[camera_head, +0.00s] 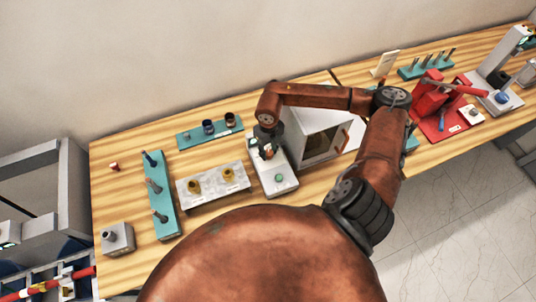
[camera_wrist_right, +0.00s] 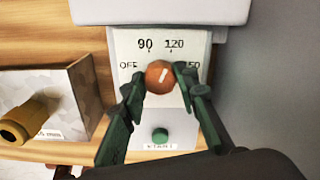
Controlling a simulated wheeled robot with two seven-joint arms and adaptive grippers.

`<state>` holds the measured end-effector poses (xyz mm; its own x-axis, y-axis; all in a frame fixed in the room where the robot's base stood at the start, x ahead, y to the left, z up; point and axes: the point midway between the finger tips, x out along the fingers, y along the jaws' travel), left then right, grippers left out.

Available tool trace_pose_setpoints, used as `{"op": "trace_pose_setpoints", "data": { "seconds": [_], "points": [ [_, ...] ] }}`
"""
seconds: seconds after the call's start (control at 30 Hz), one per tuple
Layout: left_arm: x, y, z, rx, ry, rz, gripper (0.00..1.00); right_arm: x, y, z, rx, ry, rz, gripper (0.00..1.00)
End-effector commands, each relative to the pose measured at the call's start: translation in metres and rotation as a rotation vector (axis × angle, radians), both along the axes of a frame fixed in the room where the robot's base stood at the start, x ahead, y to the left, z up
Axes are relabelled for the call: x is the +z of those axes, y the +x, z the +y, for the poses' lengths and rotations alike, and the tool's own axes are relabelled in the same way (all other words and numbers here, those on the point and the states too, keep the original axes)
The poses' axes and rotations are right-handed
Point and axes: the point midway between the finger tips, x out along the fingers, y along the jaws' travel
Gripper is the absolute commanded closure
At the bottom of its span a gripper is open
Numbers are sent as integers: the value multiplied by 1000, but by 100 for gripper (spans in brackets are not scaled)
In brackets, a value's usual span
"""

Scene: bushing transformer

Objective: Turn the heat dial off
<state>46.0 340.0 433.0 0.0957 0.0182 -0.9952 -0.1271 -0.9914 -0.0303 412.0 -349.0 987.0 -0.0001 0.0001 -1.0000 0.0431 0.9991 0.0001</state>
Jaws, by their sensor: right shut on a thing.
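The heat dial (camera_wrist_right: 159,77) is a round orange-brown knob with a white mark on the pale front panel (camera_wrist_right: 133,45) of a small machine. The mark points up and slightly right, between the printed 90 and 120. OFF is printed to the left of the dial, and a partly hidden label ending in 50 is to the right. My right gripper (camera_wrist_right: 160,75) has its dark green fingers on both sides of the dial and is shut on it. In the head view the right gripper (camera_head: 267,148) is over the machine (camera_head: 281,184). My left gripper is out of view.
A green button (camera_wrist_right: 160,136) is below the dial, between the fingers. A grey block with brass bushings (camera_head: 213,184) stands left of the machine, and a white box-like unit (camera_head: 318,133) stands right.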

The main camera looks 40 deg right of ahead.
Motion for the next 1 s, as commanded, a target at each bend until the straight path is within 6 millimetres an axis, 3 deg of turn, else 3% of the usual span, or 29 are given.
{"op": "trace_pose_setpoints", "data": {
  "seconds": [0.2,1.0],
  "points": [
    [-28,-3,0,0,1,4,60,-5,0,-1,206,-2,-1,96],
    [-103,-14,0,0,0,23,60,-4,0,-1,965,-1,3,96]
  ]
}}
